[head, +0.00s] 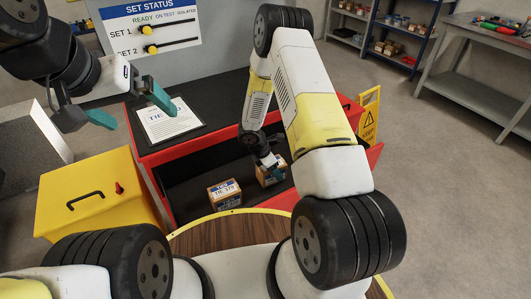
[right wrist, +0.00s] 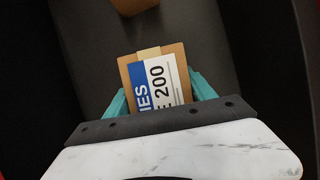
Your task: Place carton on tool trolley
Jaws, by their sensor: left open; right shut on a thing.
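A brown carton (head: 270,176) with a white and blue label sits in the lower bay of the red tool trolley (head: 243,127). My right gripper (head: 268,161) is shut on it from above. The right wrist view shows this carton (right wrist: 155,78) between the teal fingers, its label partly reading "200". A second labelled carton (head: 225,194) stands to its left in the same bay; its edge shows at the top of the right wrist view (right wrist: 135,5). My left gripper (head: 130,108) is open and empty above the left end of the trolley top.
A sheet (head: 170,122) lies on the trolley's black top, which is otherwise largely clear. A yellow box (head: 98,190) stands left of the trolley. A yellow caution sign (head: 369,115) stands at its right. Shelving and a grey bench (head: 470,55) are farther back.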

